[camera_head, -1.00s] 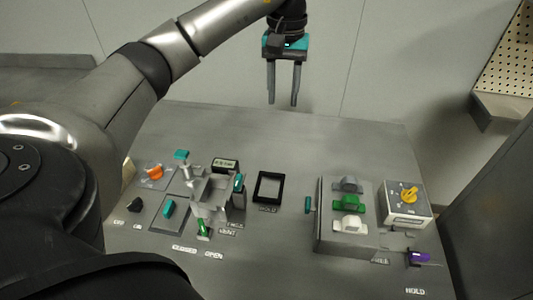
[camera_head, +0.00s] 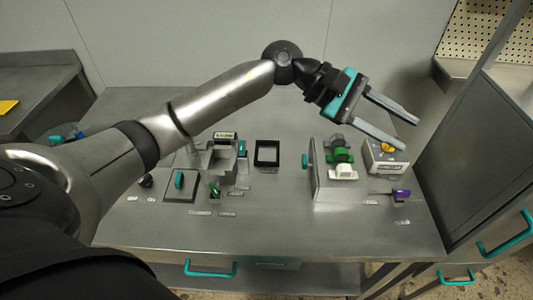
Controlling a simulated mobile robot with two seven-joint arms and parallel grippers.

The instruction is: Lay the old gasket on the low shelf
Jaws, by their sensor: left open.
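My left gripper (camera_head: 409,134) is open and empty, held above the right part of the steel counter (camera_head: 265,220), its fingers pointing down and right. My right gripper is not in view.
A dark cabinet (camera_head: 480,160) bounds the right. Teal handles (camera_head: 210,272) stick out at the front.

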